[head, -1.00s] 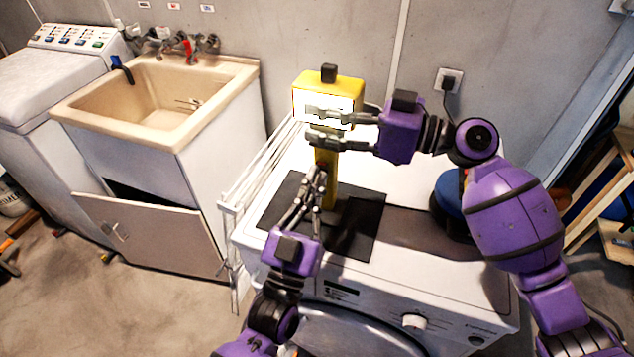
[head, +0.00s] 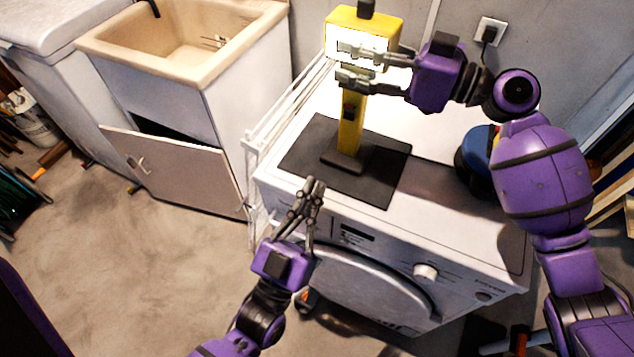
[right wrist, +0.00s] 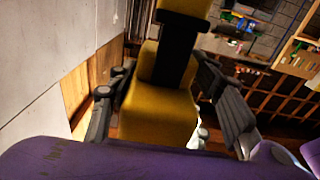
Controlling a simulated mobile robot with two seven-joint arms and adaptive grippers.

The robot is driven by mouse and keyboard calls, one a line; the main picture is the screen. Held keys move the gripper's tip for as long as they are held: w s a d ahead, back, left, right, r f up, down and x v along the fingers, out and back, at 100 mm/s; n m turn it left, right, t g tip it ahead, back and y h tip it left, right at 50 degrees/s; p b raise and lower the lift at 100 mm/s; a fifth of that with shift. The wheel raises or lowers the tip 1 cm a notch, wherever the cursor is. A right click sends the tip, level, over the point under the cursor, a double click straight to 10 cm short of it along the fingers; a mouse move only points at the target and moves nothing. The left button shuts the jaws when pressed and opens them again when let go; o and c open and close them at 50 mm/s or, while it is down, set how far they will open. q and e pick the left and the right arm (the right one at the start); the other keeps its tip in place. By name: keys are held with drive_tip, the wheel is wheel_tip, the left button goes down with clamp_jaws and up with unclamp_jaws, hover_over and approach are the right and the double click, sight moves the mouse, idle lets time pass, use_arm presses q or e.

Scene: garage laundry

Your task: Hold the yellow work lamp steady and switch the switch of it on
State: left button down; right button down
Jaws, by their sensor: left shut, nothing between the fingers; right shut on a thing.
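The yellow work lamp (head: 351,136) stands upright on a black mat (head: 393,171) on top of a white washing machine. Its front panel glows bright white. A small dark switch (head: 350,111) shows on its post. My right gripper (head: 347,62) is shut on the lamp's head, with its fingers across the lit front. In the right wrist view the yellow lamp body (right wrist: 158,108) sits between the fingers. My left gripper (head: 313,183) is shut and empty, apart from the lamp, by the machine's front top edge.
The washing machine (head: 463,210) has a dial and round door at its front. A white rack (head: 285,110) stands along its left side. A blue and black object (head: 476,158) is near my right arm. A beige sink (head: 190,62) with an ajar cabinet door (head: 175,170) is at left.

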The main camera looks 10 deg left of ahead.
drive_tip(key=c, duration=0.8)
unclamp_jaws()
drive_tip(key=shift+d, duration=0.1)
